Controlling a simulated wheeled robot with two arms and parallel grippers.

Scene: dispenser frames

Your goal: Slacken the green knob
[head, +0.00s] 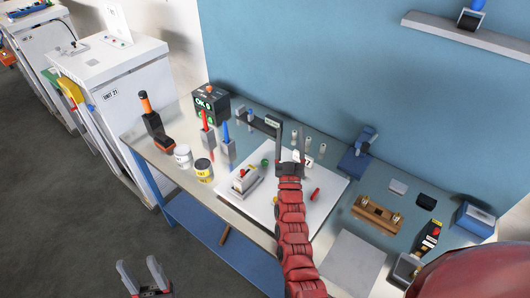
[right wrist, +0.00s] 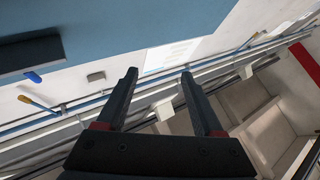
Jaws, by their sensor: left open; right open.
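A small green part (head: 264,163), the only green knob-like piece I see, sits on the white board (head: 322,188) on the bench. It is too small to tell how it is set. My right gripper (head: 289,138) is open and appears just right of the green part in the head view, apart from it. In the right wrist view the right gripper (right wrist: 160,74) has its fingers spread with nothing between them. My left gripper (head: 138,263) is open and empty at the lower left, over the floor in front of the bench.
A grey fixture with a red part (head: 245,181) stands on the board, left of my right arm. A red piece (head: 315,194) lies right of the arm. Jars (head: 204,169), bottles and a black box (head: 209,101) stand left. A wooden block (head: 376,213) is right.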

